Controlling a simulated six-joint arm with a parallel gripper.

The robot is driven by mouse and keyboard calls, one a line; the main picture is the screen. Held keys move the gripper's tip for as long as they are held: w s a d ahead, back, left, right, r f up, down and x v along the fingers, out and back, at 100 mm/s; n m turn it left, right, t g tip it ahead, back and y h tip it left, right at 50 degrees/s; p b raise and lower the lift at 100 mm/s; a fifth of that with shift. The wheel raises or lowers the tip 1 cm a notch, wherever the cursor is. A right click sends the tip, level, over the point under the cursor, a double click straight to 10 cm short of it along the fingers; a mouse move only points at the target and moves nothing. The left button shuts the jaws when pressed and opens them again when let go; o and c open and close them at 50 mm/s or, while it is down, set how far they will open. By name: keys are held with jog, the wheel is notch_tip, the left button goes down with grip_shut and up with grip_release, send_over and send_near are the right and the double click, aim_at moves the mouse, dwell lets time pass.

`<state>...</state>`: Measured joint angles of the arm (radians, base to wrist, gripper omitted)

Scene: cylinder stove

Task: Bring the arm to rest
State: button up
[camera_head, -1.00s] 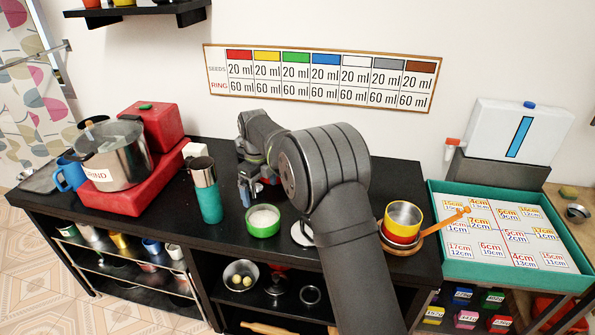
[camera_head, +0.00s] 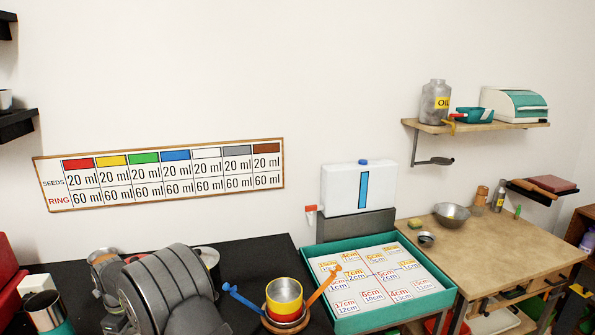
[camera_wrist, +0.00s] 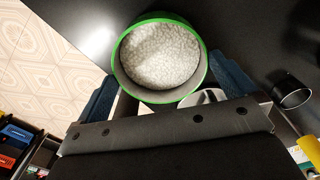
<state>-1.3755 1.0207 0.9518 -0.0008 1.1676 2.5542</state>
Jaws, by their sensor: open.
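My gripper (camera_wrist: 162,72) is open, with its two blue fingers spread apart in the wrist view. A green-rimmed bowl of white grains (camera_wrist: 160,57) lies just beyond and partly between the fingertips in the picture. Nothing is seen held, and I cannot tell the height of the fingers over the bowl. In the head view my arm shows at the bottom left over the black counter (camera_head: 255,255); its gripper end is not clearly visible there.
Nested yellow and red cups (camera_head: 284,298) with an orange handle stand right of my arm, beside a blue handle (camera_head: 240,297). A teal tray (camera_head: 310,255) of labelled cards is further right. A steel cup (camera_head: 44,310) stands at lower left. A dark ring-like object (camera_wrist: 291,92) shows in the wrist view.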

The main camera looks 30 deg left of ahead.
jog(key=shift+r, duration=0.3)
jog(key=shift+f, duration=1.4)
notch_tip(320, 180, up, 11)
notch_tip(320, 180, down, 12)
jog(key=shift+r, duration=0.1)
jog(key=r, duration=0.4)
jog(key=shift+w+d+r, duration=0.1)
jog(key=shift+w+r, duration=0.1)
jog(key=shift+r, duration=0.15)
jog(key=w+d+r+n, duration=1.2)
jog(key=w+d+n, duration=0.1)
jog(key=w+n, duration=0.3)
jog(key=shift+d+n, duration=0.35)
jog(key=shift+n, duration=0.35)
